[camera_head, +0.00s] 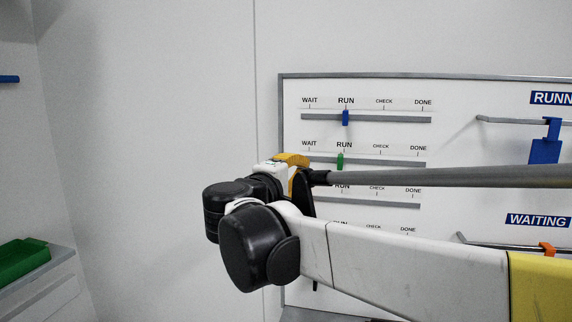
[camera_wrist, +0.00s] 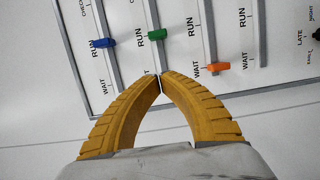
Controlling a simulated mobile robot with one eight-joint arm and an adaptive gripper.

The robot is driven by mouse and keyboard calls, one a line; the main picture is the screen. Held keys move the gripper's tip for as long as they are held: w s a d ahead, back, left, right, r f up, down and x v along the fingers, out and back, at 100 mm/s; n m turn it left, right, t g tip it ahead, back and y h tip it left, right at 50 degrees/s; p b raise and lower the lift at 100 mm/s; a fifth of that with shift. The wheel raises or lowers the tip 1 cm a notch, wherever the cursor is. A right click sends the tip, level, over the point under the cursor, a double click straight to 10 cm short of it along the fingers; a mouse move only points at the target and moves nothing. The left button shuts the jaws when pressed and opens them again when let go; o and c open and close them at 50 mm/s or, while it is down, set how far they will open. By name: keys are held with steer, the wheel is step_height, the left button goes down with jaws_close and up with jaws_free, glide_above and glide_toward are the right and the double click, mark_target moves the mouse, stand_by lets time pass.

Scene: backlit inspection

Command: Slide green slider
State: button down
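The green slider (camera_head: 340,161) sits at the RUN mark on the second rail (camera_head: 400,162) of the white board. It also shows in the wrist view (camera_wrist: 157,35), upright across its rail. My gripper (camera_wrist: 160,77) is shut, with its yellow fingertips together and nothing visible between them. The tips appear over the WAIT end of the green slider's rail, apart from the slider. In the head view my gripper (camera_head: 291,160) is left of the green slider, partly hidden by my wrist.
A blue slider (camera_head: 346,118) sits at RUN on the top rail. An orange slider (camera_wrist: 218,66) sits near WAIT on the third rail. Pegs on the right hold a blue tag (camera_head: 545,150) and an orange tag (camera_head: 547,248). A green tray (camera_head: 24,259) is far left.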

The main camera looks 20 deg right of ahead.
mark_target(333, 161)
steer(key=p+x, duration=0.2)
steer(key=x, duration=0.7)
steer(key=shift+w+r, duration=0.1)
steer(key=shift+w, duration=0.1)
steer(key=shift+s+d+p, duration=0.15)
steer(key=shift+d+p, duration=0.05)
steer(key=shift+p, duration=0.2)
steer(key=shift+s+d, duration=0.95)
steer(key=shift+d, duration=0.1)
steer(key=shift+w+a, duration=0.25)
steer(key=shift+w, duration=0.05)
steer(key=shift+s+d, duration=0.6)
steer(key=shift+d, duration=0.2)
steer(key=shift+w, duration=0.1)
